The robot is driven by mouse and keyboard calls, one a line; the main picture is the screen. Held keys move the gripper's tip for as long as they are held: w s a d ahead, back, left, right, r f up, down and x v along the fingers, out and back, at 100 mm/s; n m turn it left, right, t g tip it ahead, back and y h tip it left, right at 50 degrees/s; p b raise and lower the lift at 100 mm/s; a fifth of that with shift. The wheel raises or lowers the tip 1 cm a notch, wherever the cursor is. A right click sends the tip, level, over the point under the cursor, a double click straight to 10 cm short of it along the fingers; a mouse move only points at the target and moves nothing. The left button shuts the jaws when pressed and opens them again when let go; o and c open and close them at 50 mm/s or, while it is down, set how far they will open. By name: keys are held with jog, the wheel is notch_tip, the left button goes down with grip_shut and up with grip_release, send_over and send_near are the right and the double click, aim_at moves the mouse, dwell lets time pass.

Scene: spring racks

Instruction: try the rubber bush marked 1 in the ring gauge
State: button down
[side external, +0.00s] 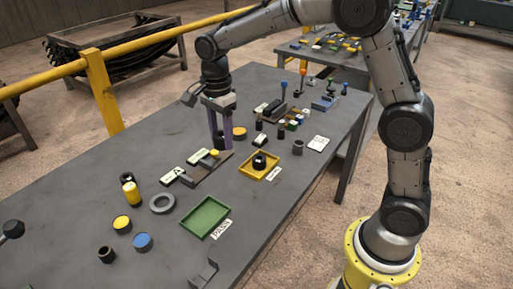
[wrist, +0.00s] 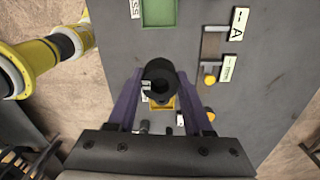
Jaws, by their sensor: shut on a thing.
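My gripper (side external: 218,145) points down over the table, its purple fingers left of the orange-yellow disc (side external: 239,133). In the wrist view my gripper (wrist: 160,84) is shut on a black hollow bush (wrist: 160,68), held between the fingertips with its round hole facing the camera. No mark can be read on it, so I cannot tell whether it is number 1. In the side view the fingers mostly hide the held bush. A thick grey ring (side external: 162,203), possibly the ring gauge, lies flat on the table, well apart from my gripper.
A green tray (side external: 187,222) has a PASS label. A yellow tray (side external: 247,173) holds a black round part (side external: 260,162). A dark plate fixture (side external: 207,170) with white labels stands between. Several blocks and knobbed parts crowd the far end. Bare table lies left of my gripper.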

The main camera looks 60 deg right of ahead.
jog(key=w+a+f, duration=0.3)
jog(key=w+a, duration=0.4)
jog(key=w, duration=0.3)
jog(key=shift+n, duration=0.7)
jog(key=w+a+f, duration=0.1)
jog(key=a+f, duration=0.1)
jog(key=f, duration=0.1)
jog(key=w+a+f, duration=0.1)
jog(key=a+f, duration=0.1)
jog(key=f, duration=0.2)
jog(key=w+a+f, duration=0.1)
jog(key=a+f, duration=0.1)
jog(key=f, duration=0.1)
jog(key=shift+w+a+f, duration=0.15)
jog(key=shift+w+a, duration=0.1)
jog(key=shift+f, duration=2.15)
jog(key=shift+f, duration=0.35)
jog(key=shift+c, duration=1.1)
grip_release()
jog(key=shift+f, duration=0.1)
